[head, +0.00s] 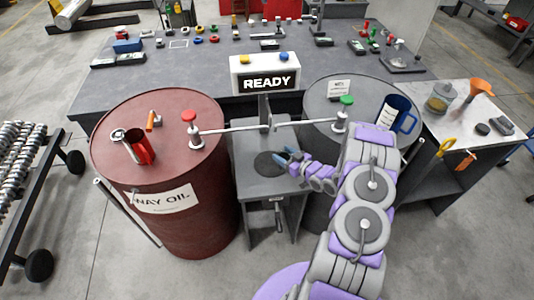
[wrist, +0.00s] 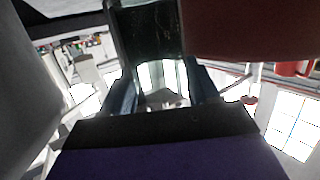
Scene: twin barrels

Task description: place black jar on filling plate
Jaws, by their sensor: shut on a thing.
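The filling stand (head: 279,130) is a grey bench between the two barrels, and a flat dark disc (head: 268,164), which looks like the filling plate, lies on its top. My gripper (head: 284,158) is low over the disc's right edge, its blue fingers reaching in from the right. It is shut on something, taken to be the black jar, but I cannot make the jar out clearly. In the wrist view my gripper (wrist: 160,95) shows two blue-grey fingers with a gap between them. Whether the held thing touches the plate cannot be told.
The red barrel (head: 180,215) stands left, with a red mug (head: 139,147) on top. The grey barrel (head: 345,92) stands right, with a blue mug (head: 396,114). A pipe with red and green valves (head: 240,128) spans behind the disc. A READY sign (head: 267,81) stands farther back.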

